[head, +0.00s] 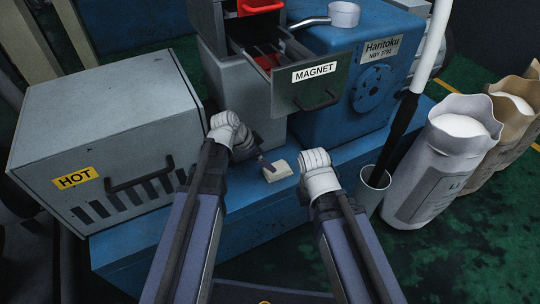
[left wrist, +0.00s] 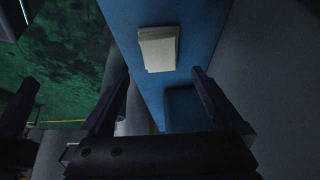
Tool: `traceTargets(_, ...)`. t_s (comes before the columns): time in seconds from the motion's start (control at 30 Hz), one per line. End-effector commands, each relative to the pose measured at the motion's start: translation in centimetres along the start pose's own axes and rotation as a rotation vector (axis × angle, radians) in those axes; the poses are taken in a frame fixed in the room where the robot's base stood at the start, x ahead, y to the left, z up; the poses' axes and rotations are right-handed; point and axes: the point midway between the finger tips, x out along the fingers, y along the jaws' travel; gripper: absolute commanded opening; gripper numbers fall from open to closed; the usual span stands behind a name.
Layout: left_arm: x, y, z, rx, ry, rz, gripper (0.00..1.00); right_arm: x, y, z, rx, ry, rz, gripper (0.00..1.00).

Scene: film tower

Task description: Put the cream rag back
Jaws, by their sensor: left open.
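The cream rag (head: 278,171) lies folded on the blue base ledge (head: 250,205) in the head view. It also shows in the left wrist view (left wrist: 158,50), flat on the blue surface and ahead of my fingers. My left gripper (head: 265,161) is at the rag's upper left in the head view. In the left wrist view its two fingers (left wrist: 161,74) are spread apart, with nothing between them.
A grey box labelled HOT (head: 105,135) stands at left. An open drawer labelled MAGNET (head: 312,88) juts out above the ledge. A blue machine (head: 340,60) is behind. A cup (head: 373,186) holding a dark-tipped white rod and a white sack (head: 440,165) stand at right.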

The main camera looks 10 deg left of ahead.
Motion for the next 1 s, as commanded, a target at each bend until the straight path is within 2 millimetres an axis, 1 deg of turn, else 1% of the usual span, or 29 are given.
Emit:
traceTargets(0.03, -1.4, 0.1, -0.3, -0.001, 0.000, 0.000, 1.00, -1.3, 0.1, 0.1, 0.000, 0.000, 0.001, 0.00)
traceTargets(0.23, -3.2, 0.0, -0.1, -0.002, 0.000, 0.001, 1.00, -2.8, 0.3, 0.2, 0.002, -0.002, 0.003, 0.00)
traceTargets(0.4, -3.8, 0.0, 0.0, 0.000, 0.000, 0.001, 1.00, -3.3, 0.4, 0.2, 0.004, -0.002, 0.004, 0.00)
traceTargets(0.57, -3.8, 0.1, 0.0, 0.000, -0.001, 0.001, 1.00, -3.3, 0.4, 0.2, 0.005, -0.002, 0.004, 0.00)
traceTargets(0.67, -3.6, 0.9, 0.1, -0.017, -0.022, 0.009, 1.00, -3.3, 0.4, 0.2, 0.005, -0.002, 0.004, 0.00)
traceTargets(0.77, -3.0, 3.4, 0.3, -0.075, -0.090, 0.028, 1.00, -3.3, 0.4, 0.2, 0.005, -0.002, 0.004, 0.00)
traceTargets(0.9, -2.2, 8.9, 1.6, -0.233, -0.275, 0.020, 1.00, -3.3, 0.4, 0.2, 0.005, -0.002, 0.004, 0.00)
traceTargets(1.0, -2.3, 12.2, 2.8, -0.354, -0.406, -0.037, 1.00, -3.3, 0.4, 0.2, 0.005, -0.002, 0.004, 0.00)
